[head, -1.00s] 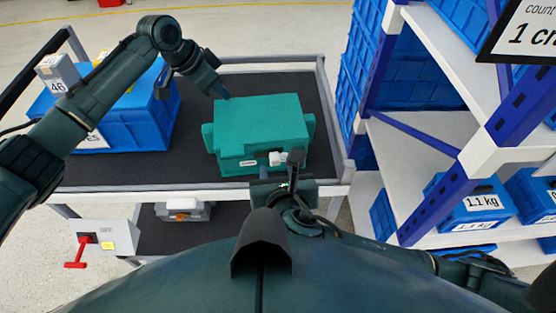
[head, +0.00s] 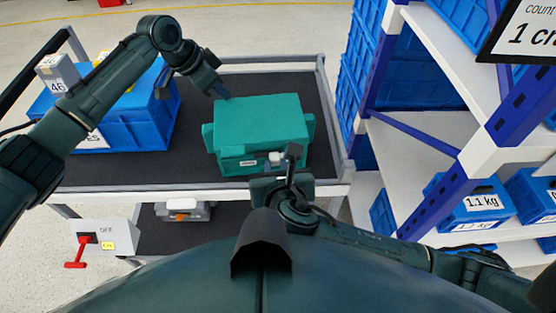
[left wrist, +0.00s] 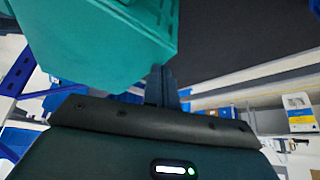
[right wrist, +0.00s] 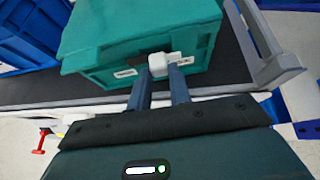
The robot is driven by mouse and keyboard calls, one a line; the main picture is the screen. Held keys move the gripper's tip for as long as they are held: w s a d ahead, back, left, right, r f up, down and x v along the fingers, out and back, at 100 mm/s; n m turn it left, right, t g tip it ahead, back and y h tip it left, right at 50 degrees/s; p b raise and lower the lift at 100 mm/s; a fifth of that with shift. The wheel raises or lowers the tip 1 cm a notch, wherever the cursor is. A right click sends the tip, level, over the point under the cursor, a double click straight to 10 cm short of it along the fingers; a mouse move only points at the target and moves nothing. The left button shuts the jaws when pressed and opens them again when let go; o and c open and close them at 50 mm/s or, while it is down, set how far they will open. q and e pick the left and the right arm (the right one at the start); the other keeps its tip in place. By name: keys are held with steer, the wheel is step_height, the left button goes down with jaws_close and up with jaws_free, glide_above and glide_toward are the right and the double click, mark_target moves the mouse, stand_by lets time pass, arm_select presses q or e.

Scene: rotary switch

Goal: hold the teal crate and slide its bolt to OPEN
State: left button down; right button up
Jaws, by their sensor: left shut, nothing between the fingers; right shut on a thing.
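The teal crate (head: 255,125) sits on the dark top of a cart, lid closed; it also shows in the right wrist view (right wrist: 120,35). A white bolt knob (right wrist: 158,64) is on its front face, between two small labels too small to read. My right gripper (right wrist: 160,82) is at the front face, its fingers shut on the bolt knob. In the head view its fingers are largely hidden by my own wrist. My left gripper (head: 226,96) is shut and empty at the crate's far left top edge. In the left wrist view its fingertips (left wrist: 158,72) are close against the crate; contact is unclear.
A blue crate (head: 135,125) stands left on the same cart, with a box marked 46 (head: 57,72). Blue-and-white shelving (head: 425,135) with blue bins stands right. A grey panel with a red handle (head: 82,250) is at lower left. Bare cart top lies around the teal crate.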

arm_select(q)
steer(key=shift+s+f, duration=0.2)
steer(key=shift+f, duration=0.25)
arm_select(e)
jaws_close()
steer(key=shift+a+f, duration=0.1)
steer(key=shift+a, duration=0.35)
steer(key=shift+s+a, duration=0.1)
steer(key=shift+a, duration=0.75)
steer(key=o, duration=0.8)
jaws_free()
steer(key=shift+c, duration=0.2)
steer(key=shift+s, duration=0.1)
steer(key=shift+v, duration=2.5)
arm_select(q)
steer(key=shift+r, duration=0.1)
